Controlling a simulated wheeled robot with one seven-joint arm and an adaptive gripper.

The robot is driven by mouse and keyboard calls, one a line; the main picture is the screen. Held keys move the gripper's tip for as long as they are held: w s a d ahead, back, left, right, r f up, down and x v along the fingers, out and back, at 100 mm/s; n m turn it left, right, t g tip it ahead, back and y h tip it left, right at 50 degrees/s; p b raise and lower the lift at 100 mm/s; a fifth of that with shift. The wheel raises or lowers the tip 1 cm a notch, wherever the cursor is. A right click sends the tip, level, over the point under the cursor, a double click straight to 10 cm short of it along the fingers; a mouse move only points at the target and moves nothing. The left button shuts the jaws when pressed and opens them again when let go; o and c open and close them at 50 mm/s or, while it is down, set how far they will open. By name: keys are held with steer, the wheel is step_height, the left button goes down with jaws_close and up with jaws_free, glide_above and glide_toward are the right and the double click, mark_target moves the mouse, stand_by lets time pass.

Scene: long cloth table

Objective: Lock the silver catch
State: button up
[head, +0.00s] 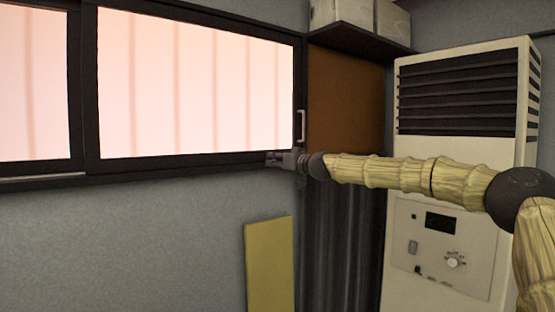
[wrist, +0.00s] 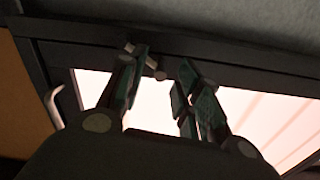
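The silver catch (wrist: 160,74) shows in the wrist view as a small metal piece on the dark window frame, with its pale end between my fingertips. Another small pale end (wrist: 129,47) shows just left of the left finger. My gripper (wrist: 164,60) is open, its two dark green fingers apart on either side of the catch's middle. I cannot tell whether a finger touches it. In the head view my gripper (head: 277,158) is at the window's lower right corner and hides the catch.
The sliding window (head: 195,90) has a dark frame and a pale vertical handle (head: 301,126) just above my gripper. A white cabinet unit (head: 455,120) stands at the right. A yellow board (head: 268,268) leans below. A shelf with boxes (head: 345,12) hangs above.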

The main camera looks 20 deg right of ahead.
jaws_close()
steer(key=shift+w+d+r+m+b, duration=0.1)
steer(key=shift+d+r+m+b, duration=0.05)
steer(key=shift+m+b, duration=0.25)
stand_by(0.4)
steer(key=shift+w+d+r+m+b, duration=0.35)
steer(key=shift+d+m, duration=0.5)
steer(key=shift+m, duration=1.35)
steer(key=shift+w+d+r+m+b, duration=0.4)
steer(key=shift+d+m, duration=0.45)
steer(key=shift+m, duration=1.35)
steer(key=shift+w+d+r+m+b, duration=0.2)
steer(key=shift+d+r+m+b, duration=0.5)
steer(key=shift+m, duration=1.5)
steer(key=shift+d+f, duration=0.15)
steer(key=shift+f, duration=0.15)
